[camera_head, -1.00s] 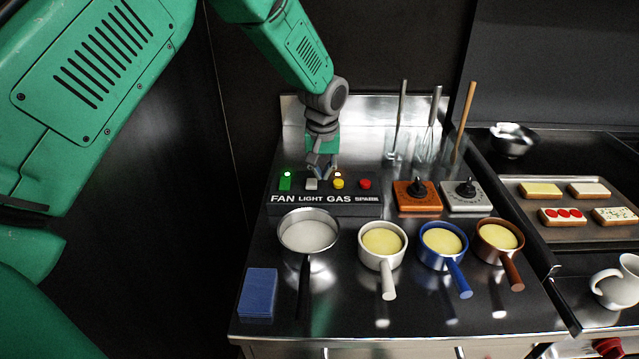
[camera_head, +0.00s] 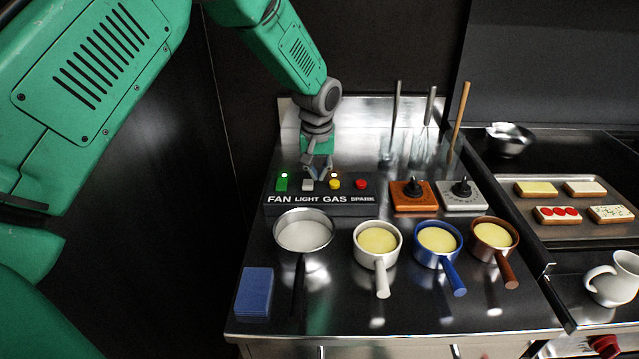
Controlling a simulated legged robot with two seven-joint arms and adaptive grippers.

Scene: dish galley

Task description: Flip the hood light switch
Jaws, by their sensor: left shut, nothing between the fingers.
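A black switch box (camera_head: 320,208) labelled FAN, LIGHT, GAS and SPARK stands at the back left of the steel counter. The white light switch (camera_head: 308,185) sits above the word LIGHT, between the green fan switch (camera_head: 282,183) and the yellow gas button (camera_head: 334,183). The red spark button (camera_head: 361,183) is at the right. Small lamps glow above the fan and gas controls. My left gripper (camera_head: 318,176) points down, shut and empty, just behind and right of the white switch. Whether it touches the switch cannot be told. My right gripper is out of view.
Several pans with handles stand in front, including a steel pan (camera_head: 304,232) and a blue one (camera_head: 438,240). A blue sponge (camera_head: 254,292) lies at front left. Orange (camera_head: 413,196) and grey (camera_head: 460,195) knob blocks sit right of the box, with utensils behind.

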